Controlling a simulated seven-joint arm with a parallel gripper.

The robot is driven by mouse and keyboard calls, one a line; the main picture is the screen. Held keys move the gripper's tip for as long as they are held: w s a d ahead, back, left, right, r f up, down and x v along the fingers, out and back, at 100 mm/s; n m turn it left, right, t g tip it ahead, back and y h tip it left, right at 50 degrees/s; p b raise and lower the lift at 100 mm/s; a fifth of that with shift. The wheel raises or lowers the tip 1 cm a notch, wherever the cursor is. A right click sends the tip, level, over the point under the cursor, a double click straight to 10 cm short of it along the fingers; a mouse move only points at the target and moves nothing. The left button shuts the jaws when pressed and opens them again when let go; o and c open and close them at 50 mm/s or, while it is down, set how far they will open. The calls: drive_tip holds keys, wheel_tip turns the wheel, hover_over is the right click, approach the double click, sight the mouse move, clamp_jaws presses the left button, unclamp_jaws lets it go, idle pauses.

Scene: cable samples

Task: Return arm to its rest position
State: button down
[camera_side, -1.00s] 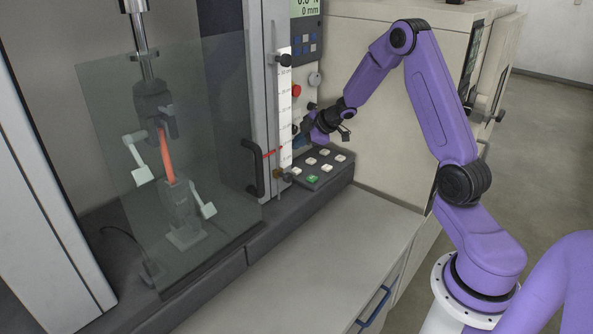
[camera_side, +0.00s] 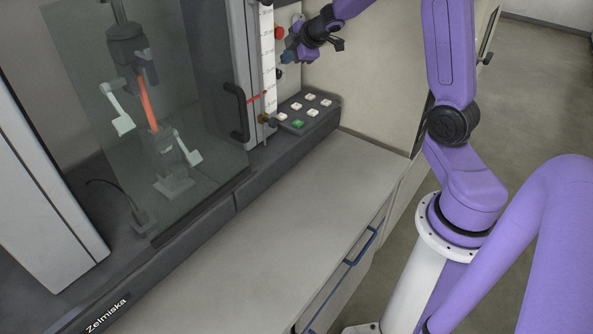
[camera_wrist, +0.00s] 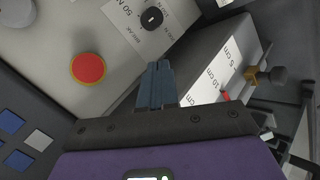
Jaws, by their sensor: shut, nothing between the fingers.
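My purple arm (camera_side: 450,50) reaches left from its white mount toward the test machine. My gripper (camera_side: 288,57) is in front of the machine's control column, above the button pad (camera_side: 305,110) and clear of it. In the wrist view its blue-grey fingers (camera_wrist: 156,84) are together, with nothing between them. An orange cable sample (camera_side: 148,102) stretches between an upper clamp (camera_side: 127,50) and a lower clamp (camera_side: 172,172) behind a clear shield.
A scale strip (camera_side: 268,60) with a red pointer and a black door handle (camera_side: 238,112) are left of my gripper. A red button (camera_wrist: 88,68) and black knob (camera_wrist: 151,18) are close in the wrist view. The pale bench top (camera_side: 270,230) is clear.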

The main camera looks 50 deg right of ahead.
drive_tip(key=s+a+r+m+h, duration=0.1)
drive_tip(key=s+a+r, duration=0.5)
drive_tip(key=s+a+f+g+y, duration=0.2)
drive_tip(key=s+a+f, duration=0.1)
drive_tip(key=s+a, duration=0.55)
drive_tip(key=s+a+f+g, duration=0.2)
drive_tip(key=s+a, duration=0.1)
drive_tip(key=s, duration=0.5)
drive_tip(key=s+a+f+n+g, duration=0.1)
drive_tip(key=s+a+f+g, duration=0.1)
drive_tip(key=s, duration=0.6)
drive_tip(key=s+a+f+g+y, duration=0.1)
drive_tip(key=s+a+f+g, duration=0.1)
drive_tip(key=s, duration=0.6)
drive_tip(key=shift+a+n+g, duration=0.3)
drive_tip(key=shift+a+g, duration=0.3)
drive_tip(key=shift+a, duration=0.25)
